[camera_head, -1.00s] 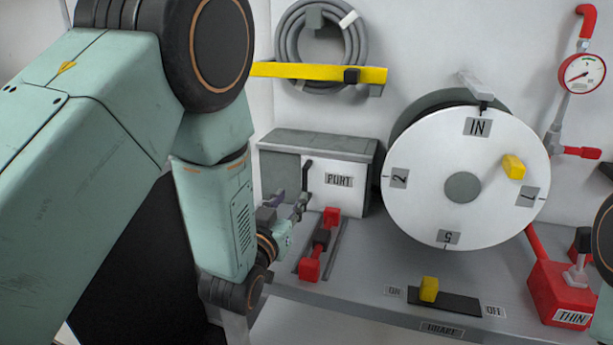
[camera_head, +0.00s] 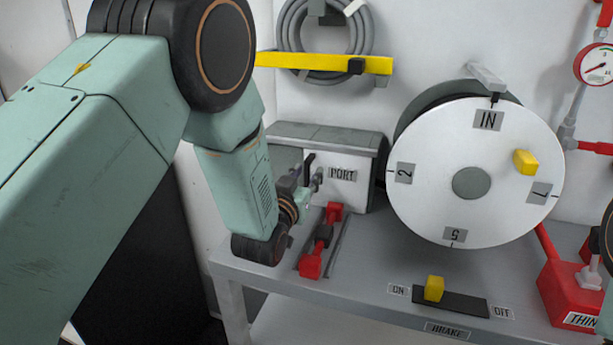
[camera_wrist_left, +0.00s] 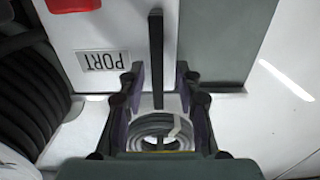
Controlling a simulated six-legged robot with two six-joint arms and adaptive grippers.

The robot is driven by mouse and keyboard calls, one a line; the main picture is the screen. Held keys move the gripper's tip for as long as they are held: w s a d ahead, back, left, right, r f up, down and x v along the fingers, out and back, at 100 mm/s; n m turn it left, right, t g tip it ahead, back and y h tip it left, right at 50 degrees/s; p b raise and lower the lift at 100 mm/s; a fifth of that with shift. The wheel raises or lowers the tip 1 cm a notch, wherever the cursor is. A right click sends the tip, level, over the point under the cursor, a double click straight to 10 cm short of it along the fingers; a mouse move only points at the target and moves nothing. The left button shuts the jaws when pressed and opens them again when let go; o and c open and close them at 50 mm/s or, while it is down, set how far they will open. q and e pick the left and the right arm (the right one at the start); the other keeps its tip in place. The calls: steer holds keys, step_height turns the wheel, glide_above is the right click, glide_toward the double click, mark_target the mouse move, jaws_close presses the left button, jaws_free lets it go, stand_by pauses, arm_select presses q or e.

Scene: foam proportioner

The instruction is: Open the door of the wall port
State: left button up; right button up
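The wall port (camera_head: 359,137) is a grey box against the wall. Its white door (camera_head: 345,196), labelled PORT, looks shut and has a black bar handle (camera_head: 309,163) near its left edge. My left gripper (camera_head: 313,184) is at the handle, partly hidden by my own wrist. In the left wrist view, which looks upside down, the handle (camera_wrist_left: 156,60) runs between the two fingers of my left gripper (camera_wrist_left: 158,85). Gaps show on both sides, so the fingers look open around it. Whether the handle lies fully between the fingertips is unclear. My right gripper is out of view.
A large white reel disc (camera_head: 470,215) is close on the right. A yellow bar (camera_head: 325,62) and a coiled hose (camera_head: 290,35) are above.

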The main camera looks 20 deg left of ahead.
arm_select(q)
steer(key=shift+r, duration=0.15)
steer(key=shift+d, duration=0.15)
steer(key=shift+w, duration=0.15)
steer(key=shift+c, duration=0.3)
steer(key=c, duration=0.3)
jaws_close()
